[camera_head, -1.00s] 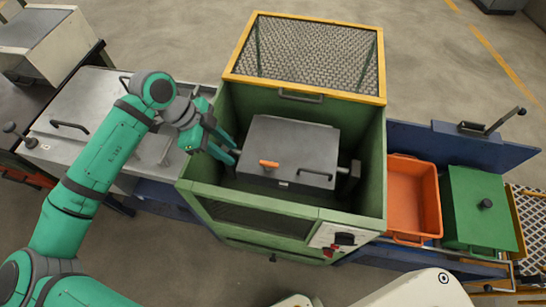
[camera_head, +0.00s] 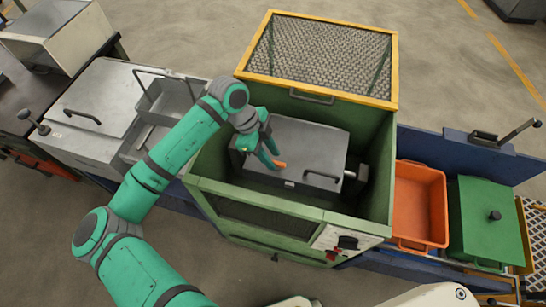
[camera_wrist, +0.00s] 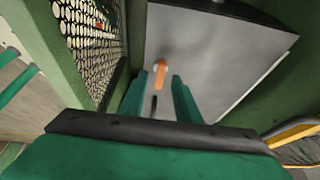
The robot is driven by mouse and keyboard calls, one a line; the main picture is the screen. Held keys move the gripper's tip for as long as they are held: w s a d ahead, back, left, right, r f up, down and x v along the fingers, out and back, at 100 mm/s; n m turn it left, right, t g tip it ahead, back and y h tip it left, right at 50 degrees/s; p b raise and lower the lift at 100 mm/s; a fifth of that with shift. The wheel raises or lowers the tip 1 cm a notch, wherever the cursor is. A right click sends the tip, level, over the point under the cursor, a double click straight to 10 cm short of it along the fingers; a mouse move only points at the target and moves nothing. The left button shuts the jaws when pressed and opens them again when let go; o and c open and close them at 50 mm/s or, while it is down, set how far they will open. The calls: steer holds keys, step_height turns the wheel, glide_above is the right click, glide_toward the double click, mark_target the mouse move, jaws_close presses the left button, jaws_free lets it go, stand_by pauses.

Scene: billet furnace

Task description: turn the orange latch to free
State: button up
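The orange latch (camera_head: 279,164) sits on the top of a grey box (camera_head: 312,140) inside the green furnace housing. It also shows in the wrist view (camera_wrist: 160,74), lying roughly lengthwise between my fingers. My gripper (camera_head: 270,160) is over the left part of the box, right beside the latch, and partly hides it. In the wrist view the two green fingers (camera_wrist: 158,90) stand apart on either side of the latch, with visible gaps. I cannot tell whether they touch it. A dark slot or mark shows just below the latch in the wrist view.
The green housing (camera_head: 392,200) walls surround the box, with a raised yellow mesh guard (camera_head: 330,50) behind. An orange bin (camera_head: 420,205) and a green lidded box (camera_head: 488,225) stand to the right. A dark handle (camera_head: 322,176) is on the box's front right.

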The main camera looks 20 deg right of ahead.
steer(key=shift+x, duration=0.8)
steer(key=shift+c, duration=0.6)
jaws_close()
